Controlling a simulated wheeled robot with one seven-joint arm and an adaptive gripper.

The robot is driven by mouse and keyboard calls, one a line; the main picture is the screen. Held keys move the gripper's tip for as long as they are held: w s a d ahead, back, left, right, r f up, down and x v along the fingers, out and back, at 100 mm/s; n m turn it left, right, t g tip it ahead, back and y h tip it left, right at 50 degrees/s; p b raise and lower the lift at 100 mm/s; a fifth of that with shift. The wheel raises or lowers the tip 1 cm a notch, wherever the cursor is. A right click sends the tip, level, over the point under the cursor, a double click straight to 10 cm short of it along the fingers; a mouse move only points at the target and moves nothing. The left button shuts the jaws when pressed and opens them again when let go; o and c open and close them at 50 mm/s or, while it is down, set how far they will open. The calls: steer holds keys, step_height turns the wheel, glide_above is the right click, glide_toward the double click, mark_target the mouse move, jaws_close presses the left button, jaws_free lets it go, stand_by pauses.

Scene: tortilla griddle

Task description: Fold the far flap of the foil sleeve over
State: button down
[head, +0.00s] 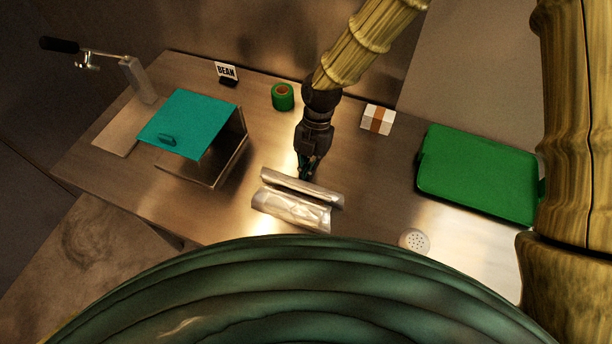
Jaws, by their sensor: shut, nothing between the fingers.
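The foil sleeve (292,212) lies on the steel counter in front of my body, a shiny silver piece running slightly down to the right. Its far flap (301,187) shows as a narrow raised strip along the back edge, with a dark line between it and the nearer part. My gripper (305,176) points down at the far flap, near its middle. The fingers are shut and hold nothing. Whether the fingertips touch the foil I cannot tell. The sleeve's contents, if any, are hidden.
A teal-lidded box (190,120) stands left, beside a press with a black handle (60,45). A green tape roll (283,97), BEAN card (226,71) and banded white box (378,119) stand behind. A green tray (480,172) lies right; a white perforated disc (414,241) sits nearer.

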stand_by(0.3)
steer(key=shift+s+a+f, duration=0.1)
steer(key=shift+s+a, duration=0.1)
steer(key=shift+s, duration=0.25)
steer(key=p+v, duration=0.3)
steer(key=v, duration=0.2)
steer(key=shift+w+d+p, duration=0.1)
steer(key=shift+p, duration=0.25)
stand_by(0.9)
